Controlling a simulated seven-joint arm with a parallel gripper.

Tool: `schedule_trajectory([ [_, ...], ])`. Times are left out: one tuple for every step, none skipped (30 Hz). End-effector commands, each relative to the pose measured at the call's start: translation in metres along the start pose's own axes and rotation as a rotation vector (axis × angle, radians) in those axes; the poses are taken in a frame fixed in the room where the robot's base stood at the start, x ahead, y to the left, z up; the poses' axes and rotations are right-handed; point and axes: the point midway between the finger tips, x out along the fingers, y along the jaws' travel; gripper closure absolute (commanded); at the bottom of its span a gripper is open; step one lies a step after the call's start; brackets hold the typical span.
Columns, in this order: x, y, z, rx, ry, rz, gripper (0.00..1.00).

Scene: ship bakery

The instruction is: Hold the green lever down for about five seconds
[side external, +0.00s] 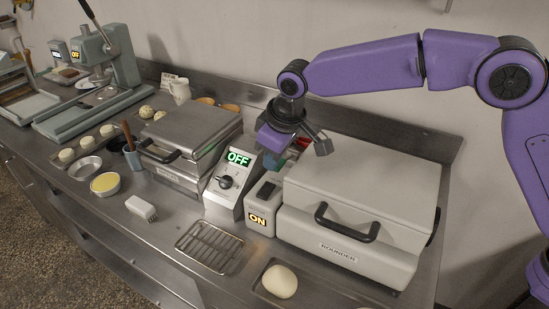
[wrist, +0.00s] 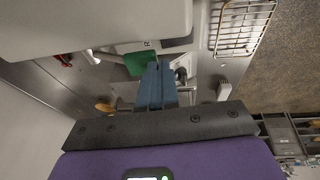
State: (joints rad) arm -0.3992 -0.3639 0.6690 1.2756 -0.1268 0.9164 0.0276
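The green lever shows as a flat green piece in the wrist view (wrist: 135,64), just beyond my fingertips. In the side view a green patch (side external: 270,161), likely the same piece, shows low behind the control boxes. My gripper (side external: 283,160) points down above and behind the boxes. In the wrist view its blue fingers (wrist: 156,68) are together with nothing between them. The fingertips overlap the edge of the green piece in that picture; I cannot tell whether they touch it. The lever's mount is hidden.
A knob box (side external: 223,184) reads OFF in green. Beside it, a switch box (side external: 262,205) reads ON in amber. The large white rounder (side external: 360,205) stands close on the right, a press (side external: 190,140) on the left. A wire rack (side external: 209,248) lies in front.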

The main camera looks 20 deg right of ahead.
Motion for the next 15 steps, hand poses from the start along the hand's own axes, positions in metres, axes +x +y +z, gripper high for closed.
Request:
schedule_trajectory([
  [-0.011,-0.003,-0.005,-0.001,0.009,-0.001,1.00],
  [-0.018,-0.005,-0.007,-0.002,0.010,-0.001,1.00],
  [-0.027,-0.006,-0.007,-0.002,0.012,-0.001,1.00],
  [-0.033,-0.007,-0.006,-0.002,0.011,-0.001,1.00],
  [-0.040,-0.009,-0.006,-0.002,0.012,-0.001,1.00],
  [-0.049,-0.010,-0.006,-0.002,0.013,-0.001,1.00],
  [-0.055,-0.011,-0.007,-0.002,0.014,-0.001,1.00],
  [-0.061,-0.012,-0.007,-0.002,0.015,-0.001,1.00],
  [-0.069,-0.013,-0.007,-0.002,0.015,-0.001,1.00],
  [-0.075,-0.014,-0.007,-0.002,0.015,-0.001,1.00],
  [-0.080,-0.015,-0.007,-0.002,0.015,-0.001,1.00],
  [-0.086,-0.017,-0.006,-0.002,0.015,-0.001,1.00],
  [-0.091,-0.018,-0.006,-0.002,0.014,-0.001,1.00],
  [-0.095,-0.018,-0.006,-0.002,0.015,-0.001,1.00],
  [-0.100,-0.019,-0.006,-0.002,0.015,-0.001,1.00],
])
